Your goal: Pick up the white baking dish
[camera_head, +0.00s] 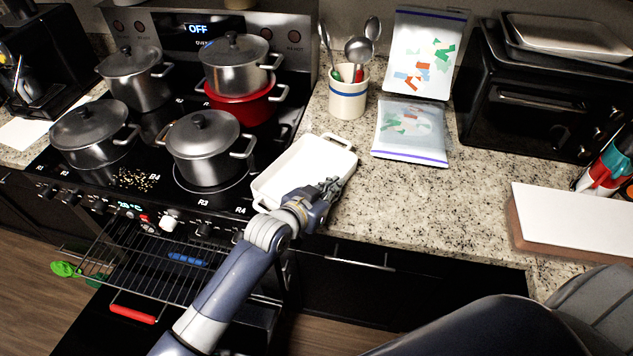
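The white baking dish (300,165) is a rectangular dish with a handle at each end. It sits on the granite counter just right of the stove. My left arm reaches up from the bottom, and my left gripper (330,187) is at the dish's right side, overlapping its near right rim in the head view. The gripper is small and dark here; I cannot tell whether its fingers touch the rim or how far apart they are. Part of the near right rim is hidden behind the gripper and wrist. My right gripper is out of view.
Several steel pots stand on the stove left of the dish, one (205,145) close by. A utensil crock (348,95) and bags (411,130) stand behind. An oven rack (150,262) sticks out below. A white-topped block (575,220) lies right; counter between is clear.

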